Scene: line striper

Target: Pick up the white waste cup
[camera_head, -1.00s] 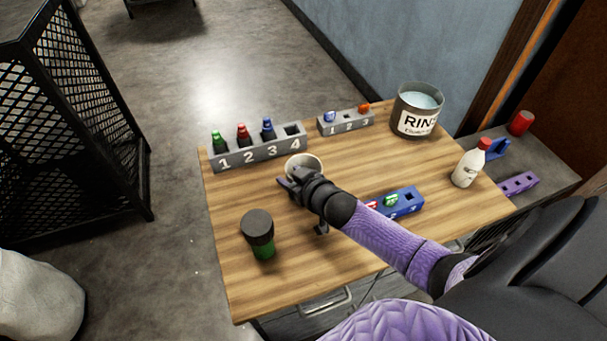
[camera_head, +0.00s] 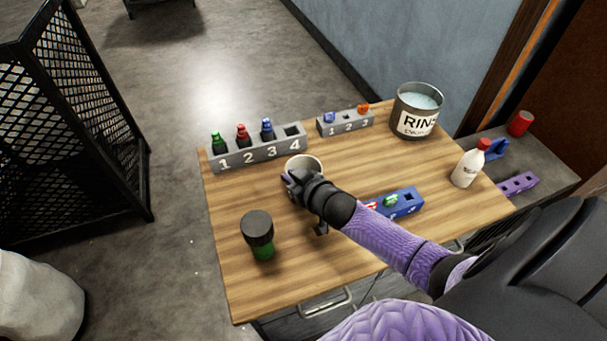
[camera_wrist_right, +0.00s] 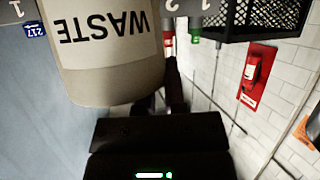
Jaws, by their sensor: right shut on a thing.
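The white waste cup (camera_head: 304,162) stands on the wooden table in the head view, just in front of the grey numbered rack. My right gripper (camera_head: 294,178) is at its near side and hides much of it. In the right wrist view the cup (camera_wrist_right: 112,70) fills the upper left, its WASTE label upside down. The gripper (camera_wrist_right: 158,130) is below it there, shut on the cup; the exact contact is dark and hard to see. My left gripper is not in view.
The grey rack (camera_head: 258,152) with coloured bottles is close behind the cup. A smaller rack (camera_head: 345,124), a RINSE bucket (camera_head: 416,110), a blue rack (camera_head: 405,205), a white bottle (camera_head: 470,165) and a dark-lidded green jar (camera_head: 258,235) surround it.

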